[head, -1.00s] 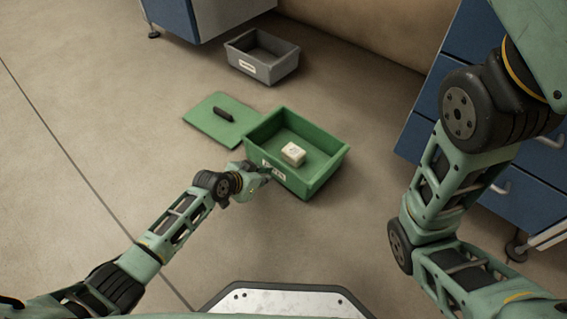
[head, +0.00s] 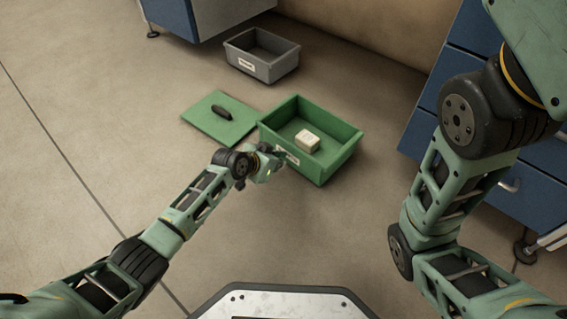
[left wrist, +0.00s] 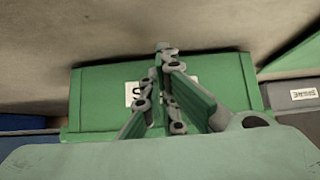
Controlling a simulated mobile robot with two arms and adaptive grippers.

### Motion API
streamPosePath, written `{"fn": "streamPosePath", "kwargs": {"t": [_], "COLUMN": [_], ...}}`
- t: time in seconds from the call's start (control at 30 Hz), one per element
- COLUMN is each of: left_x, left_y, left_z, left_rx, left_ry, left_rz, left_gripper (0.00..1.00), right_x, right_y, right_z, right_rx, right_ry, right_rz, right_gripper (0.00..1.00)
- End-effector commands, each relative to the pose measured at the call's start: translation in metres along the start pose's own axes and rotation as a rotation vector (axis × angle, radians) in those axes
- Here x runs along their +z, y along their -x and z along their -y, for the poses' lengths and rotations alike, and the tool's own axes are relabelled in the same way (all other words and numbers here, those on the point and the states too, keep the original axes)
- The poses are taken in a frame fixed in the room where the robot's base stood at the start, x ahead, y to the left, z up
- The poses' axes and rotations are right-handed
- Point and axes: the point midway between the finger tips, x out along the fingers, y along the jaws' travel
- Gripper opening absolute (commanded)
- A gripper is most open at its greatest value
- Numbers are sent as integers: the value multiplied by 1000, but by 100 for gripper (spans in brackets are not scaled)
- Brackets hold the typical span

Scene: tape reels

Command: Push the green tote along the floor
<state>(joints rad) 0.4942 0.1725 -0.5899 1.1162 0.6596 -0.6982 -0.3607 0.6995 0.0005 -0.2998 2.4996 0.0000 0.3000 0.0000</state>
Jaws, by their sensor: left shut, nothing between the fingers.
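The green tote (head: 333,166) stands open and upright on the floor, with a small white box (head: 307,140) inside it. My left gripper (head: 283,158) is shut and empty, its tips at the tote's near left wall by the white label. They look in contact there. In the left wrist view the closed fingers (left wrist: 165,50) lie in front of the tote's labelled wall (left wrist: 95,100) and hide part of it. My right arm shows at the right of the head view, but its gripper is out of frame.
A green lid (head: 212,128) with a black handle lies on the floor just left of the tote. A grey bin (head: 266,70) stands behind. Blue drawers (head: 425,130) stand to the right, with bare floor between them and the tote. A cabinet (head: 172,15) stands at the back left.

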Motion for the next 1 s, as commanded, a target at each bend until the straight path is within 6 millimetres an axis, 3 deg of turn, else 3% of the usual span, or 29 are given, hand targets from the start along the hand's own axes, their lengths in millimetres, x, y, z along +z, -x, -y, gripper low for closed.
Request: {"fn": "streamPosePath", "kwargs": {"t": [0.27,1.0], "left_x": [-1,-44], "left_y": [-1,-48], "left_z": [0,3], "left_rx": [0,0], "left_ry": [0,0], "left_rz": [-1,-2], "left_gripper": [0,0], "right_x": [0,-17], "right_y": [1,49], "right_z": [0,10], "right_rx": [0,0], "right_ry": [0,-1], "right_rz": [0,-1], "right_gripper": [0,0]}}
